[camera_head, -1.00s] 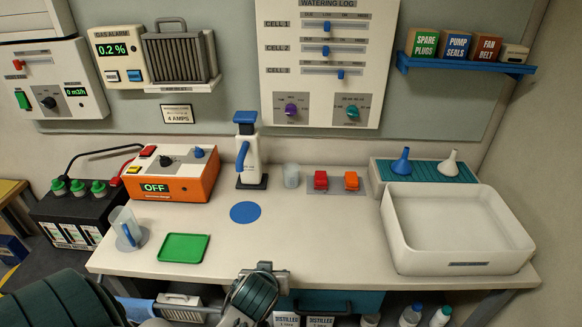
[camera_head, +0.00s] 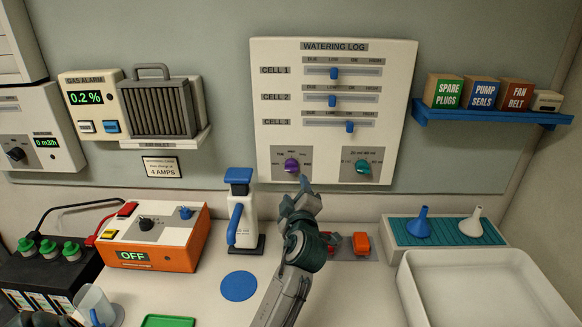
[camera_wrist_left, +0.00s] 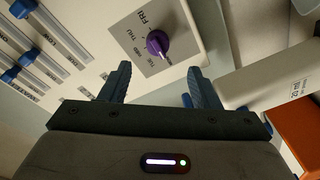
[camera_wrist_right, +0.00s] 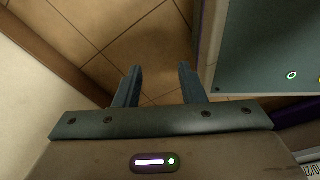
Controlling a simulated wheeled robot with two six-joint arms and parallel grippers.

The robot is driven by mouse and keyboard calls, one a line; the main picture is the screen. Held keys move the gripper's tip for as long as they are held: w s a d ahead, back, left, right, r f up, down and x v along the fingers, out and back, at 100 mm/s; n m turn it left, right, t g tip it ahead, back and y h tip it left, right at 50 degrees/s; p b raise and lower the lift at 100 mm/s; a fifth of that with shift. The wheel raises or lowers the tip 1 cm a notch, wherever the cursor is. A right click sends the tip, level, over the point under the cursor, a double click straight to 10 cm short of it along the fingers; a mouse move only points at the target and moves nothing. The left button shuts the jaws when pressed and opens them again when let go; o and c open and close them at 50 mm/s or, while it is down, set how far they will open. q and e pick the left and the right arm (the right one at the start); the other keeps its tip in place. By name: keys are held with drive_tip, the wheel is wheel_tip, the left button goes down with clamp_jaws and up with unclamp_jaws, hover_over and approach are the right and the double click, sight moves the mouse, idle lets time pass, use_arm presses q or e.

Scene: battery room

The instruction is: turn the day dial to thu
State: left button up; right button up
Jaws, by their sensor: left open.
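The day dial is a purple knob (camera_head: 291,166) at the lower left of the white watering log panel (camera_head: 400,110). The knob also shows in the left wrist view (camera_wrist_left: 158,43), with day labels around it, THU and FRI among them. I cannot read surely which day it points to. My left gripper (camera_head: 303,182) is in front of the panel, just below and right of the knob. In the left wrist view its fingers (camera_wrist_left: 158,85) are apart and empty, with the knob beyond them. My right gripper (camera_wrist_right: 159,82) is open and empty above the tiled floor.
A teal knob (camera_head: 363,167) sits right of the purple one, below several blue sliders. A white and blue bottle (camera_head: 240,215) and an orange charger (camera_head: 165,240) stand at left. Red and orange blocks (camera_head: 361,244) are behind my left arm. A blue shelf (camera_head: 490,115) is at right.

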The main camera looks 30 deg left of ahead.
sight(292, 171)
use_arm(q)
drive_tip(key=p+x, duration=0.1)
drive_tip(key=x, duration=0.1)
drive_tip(key=p+x, duration=0.1)
drive_tip(key=x, duration=0.2)
drive_tip(key=p+x, duration=0.2)
drive_tip(key=x, duration=0.1)
drive_tip(key=shift+a+r, duration=0.15)
drive_tip(key=shift+r, duration=0.15)
drive_tip(key=shift+w+a, duration=0.3)
drive_tip(key=shift+w, duration=0.1)
drive_tip(key=shift+w+a+f, duration=0.1)
drive_tip(key=shift+c, duration=0.5)
drive_tip(key=c, duration=0.7)
drive_tip(key=shift+c, duration=0.9)
use_arm(e)
drive_tip(key=r, duration=0.1)
drive_tip(key=s+d+r, duration=0.1)
drive_tip(key=r, duration=0.1)
drive_tip(key=s+r, duration=0.1)
drive_tip(key=shift+d+r, duration=0.3)
drive_tip(key=shift+d, duration=0.05)
